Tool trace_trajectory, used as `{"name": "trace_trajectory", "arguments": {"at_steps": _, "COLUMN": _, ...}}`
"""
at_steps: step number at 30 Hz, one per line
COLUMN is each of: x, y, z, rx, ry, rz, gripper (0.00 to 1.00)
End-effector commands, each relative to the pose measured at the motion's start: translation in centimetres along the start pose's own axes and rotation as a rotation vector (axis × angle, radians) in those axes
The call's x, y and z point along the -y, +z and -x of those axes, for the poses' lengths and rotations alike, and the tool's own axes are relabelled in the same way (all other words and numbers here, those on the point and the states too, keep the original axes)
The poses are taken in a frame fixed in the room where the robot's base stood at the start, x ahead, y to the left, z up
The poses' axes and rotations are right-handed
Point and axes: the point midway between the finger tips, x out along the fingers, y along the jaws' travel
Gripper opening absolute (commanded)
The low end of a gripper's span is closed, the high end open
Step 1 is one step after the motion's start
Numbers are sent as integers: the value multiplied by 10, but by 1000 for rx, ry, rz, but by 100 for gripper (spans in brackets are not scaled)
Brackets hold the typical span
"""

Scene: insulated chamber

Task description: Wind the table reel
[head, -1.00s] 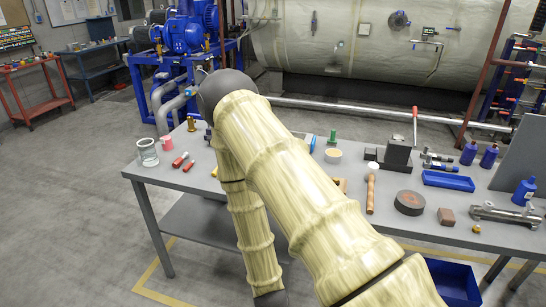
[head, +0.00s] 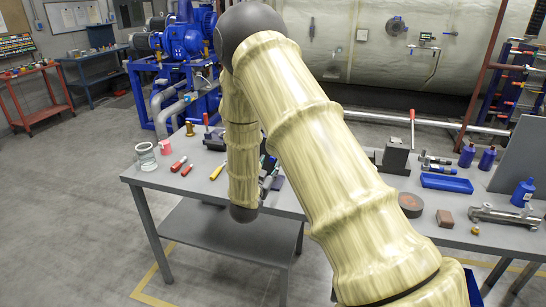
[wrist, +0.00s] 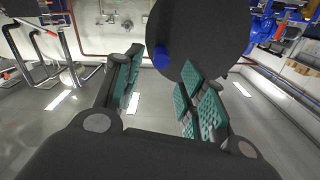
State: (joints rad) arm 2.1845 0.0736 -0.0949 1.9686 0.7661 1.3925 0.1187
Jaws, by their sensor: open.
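My gripper (wrist: 158,95) is open in the wrist view, with green ridged pads on its two fingers and nothing clearly held between them. A large dark round shape (wrist: 205,28) with a blue spot fills the top middle there; I cannot tell whether it is the reel. In the head view my arm crosses the table, and my gripper (head: 268,172) is mostly hidden behind it, low near the table's front edge. No table reel can be made out for sure. A dark device with a red upright handle (head: 206,121) stands partly behind my arm.
Open floor lies left.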

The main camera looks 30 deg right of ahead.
Motion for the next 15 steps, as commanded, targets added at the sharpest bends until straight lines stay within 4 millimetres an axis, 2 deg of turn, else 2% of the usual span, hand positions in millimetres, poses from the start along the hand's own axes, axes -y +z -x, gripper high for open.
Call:
{"name": "trace_trajectory", "arguments": {"at_steps": 6, "x": 0, "y": -2, "z": -36, "rx": 0, "ry": 1, "rz": 0, "gripper": 41}}
{"name": "trace_trajectory", "arguments": {"at_steps": 15, "x": 0, "y": 0, "z": -64, "rx": 2, "ry": 0, "rz": 0, "gripper": 41}}
